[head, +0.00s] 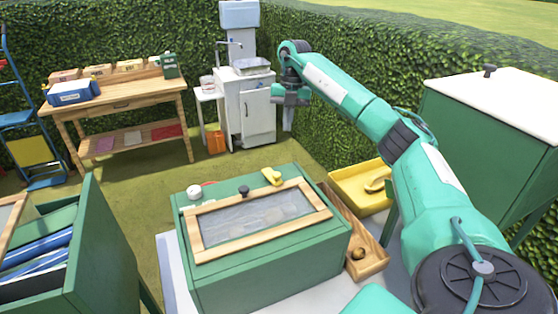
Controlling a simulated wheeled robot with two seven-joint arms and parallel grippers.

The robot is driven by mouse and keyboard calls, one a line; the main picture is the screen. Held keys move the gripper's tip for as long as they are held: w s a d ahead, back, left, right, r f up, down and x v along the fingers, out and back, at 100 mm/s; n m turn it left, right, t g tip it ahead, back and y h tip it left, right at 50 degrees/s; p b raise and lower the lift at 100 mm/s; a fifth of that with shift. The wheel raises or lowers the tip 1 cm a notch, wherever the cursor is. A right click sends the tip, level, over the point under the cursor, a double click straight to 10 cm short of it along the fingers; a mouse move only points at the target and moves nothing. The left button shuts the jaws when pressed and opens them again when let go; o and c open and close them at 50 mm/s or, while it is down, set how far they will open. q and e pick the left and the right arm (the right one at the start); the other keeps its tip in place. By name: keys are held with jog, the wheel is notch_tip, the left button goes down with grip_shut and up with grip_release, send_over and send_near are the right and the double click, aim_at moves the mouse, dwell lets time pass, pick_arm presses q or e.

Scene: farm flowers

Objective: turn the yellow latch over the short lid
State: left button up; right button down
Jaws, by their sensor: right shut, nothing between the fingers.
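A green box (262,270) stands in the front middle. Its lid (222,252) has a pale wooden frame around a grey pane and looks closed; I cannot tell whether it is the short lid. A dark knob (244,191) stands at the frame's far edge. The yellow latch (272,176) is on the box top, just beyond the far right part of the frame. My right arm reaches in from the right. My left gripper is out of view.
A white round piece (194,192) sits on the box's far left. A wooden tray (374,262) and a yellow tray (346,190) lie to its right. An open green box (110,245) stands left, a white-topped green cabinet (480,150) right. Grass lies behind.

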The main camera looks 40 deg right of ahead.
jog(key=s+a+f+n+t+h, duration=0.1)
jog(key=a+n+h, duration=0.15)
jog(key=n, duration=1.45)
jog(key=a+f+n+t+h, duration=0.1)
jog(key=a+n+t+h, duration=0.15)
jog(key=n, duration=1.45)
jog(key=shift+g, duration=0.35)
jog(key=p+x, duration=0.1)
jog(key=x, duration=0.2)
jog(key=p+x, duration=0.1)
jog(key=x, duration=0.2)
jog(key=p+x, duration=0.1)
jog(key=x, duration=0.3)
jog(key=shift+d, duration=0.35)
jog(key=shift+s+a+f+p, duration=0.1)
jog(key=shift+s+a+p, duration=0.3)
jog(key=shift+a, duration=0.2)
jog(key=shift+s+a+f+p, duration=0.1)
jog(key=shift+s+a+p, duration=0.35)
jog(key=shift+a, duration=0.15)
jog(key=shift+s+a, duration=0.2)
jog(key=shift+a, duration=0.05)
jog(key=shift+s+a+f, duration=0.1)
jog(key=shift+a+f, duration=0.05)
jog(key=shift+f, duration=0.05)
